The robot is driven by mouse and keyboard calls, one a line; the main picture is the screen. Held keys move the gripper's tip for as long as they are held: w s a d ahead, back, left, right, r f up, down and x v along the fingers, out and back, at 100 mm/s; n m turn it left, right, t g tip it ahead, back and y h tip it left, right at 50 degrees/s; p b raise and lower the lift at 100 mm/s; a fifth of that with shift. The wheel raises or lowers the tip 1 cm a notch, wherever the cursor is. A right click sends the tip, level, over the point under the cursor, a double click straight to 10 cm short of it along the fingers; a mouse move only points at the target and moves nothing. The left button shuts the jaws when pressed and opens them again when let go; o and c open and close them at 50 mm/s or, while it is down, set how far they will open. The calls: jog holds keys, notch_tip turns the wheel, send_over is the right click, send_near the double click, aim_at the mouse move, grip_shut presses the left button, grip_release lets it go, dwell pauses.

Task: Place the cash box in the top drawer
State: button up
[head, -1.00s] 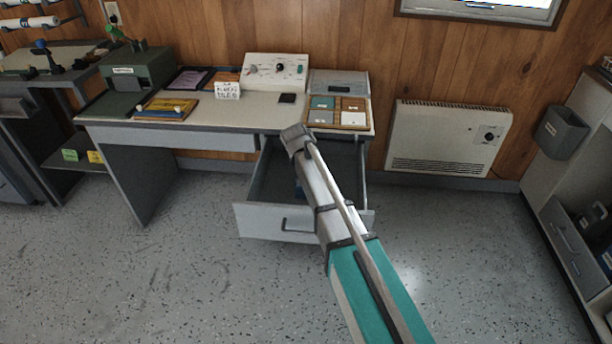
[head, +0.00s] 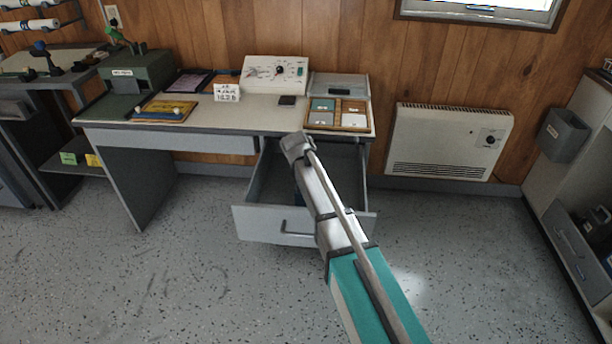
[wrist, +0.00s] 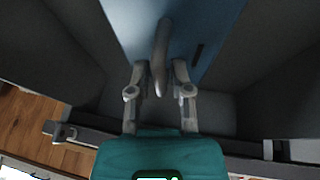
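A blue box with a grey handle, which looks like the cash box (wrist: 205,25), lies inside the open drawer in the wrist view. Its handle (wrist: 161,50) reaches between my fingertips. My gripper (wrist: 160,72) is open, with a gap on each side of the handle. In the head view the open grey drawer (head: 262,222) sticks out under the right part of the desk. My arm reaches down over it and hides my gripper and most of the box.
The desk (head: 200,117) holds a control panel (head: 275,74), a compartment tray (head: 338,128), a small sign (head: 227,93) and a green case (head: 138,70). A heater (head: 449,140) is on the wall to the right. The floor in front is clear.

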jog(key=shift+o, duration=0.5)
jog(key=shift+r, duration=0.2)
jog(key=p+v, duration=1.1)
jog(key=shift+s+r, duration=0.2)
jog(key=shift+r, duration=0.15)
jog(key=shift+a, duration=0.15)
dwell(0.7)
jog(key=s+d+f+g+y, duration=0.1)
jog(key=s+d+g, duration=0.3)
jog(key=s+d, duration=1.8)
jog(key=d+y, duration=0.1)
jog(key=d, duration=0.1)
jog(key=shift+d+f, duration=0.3)
jog(key=shift+f, duration=0.05)
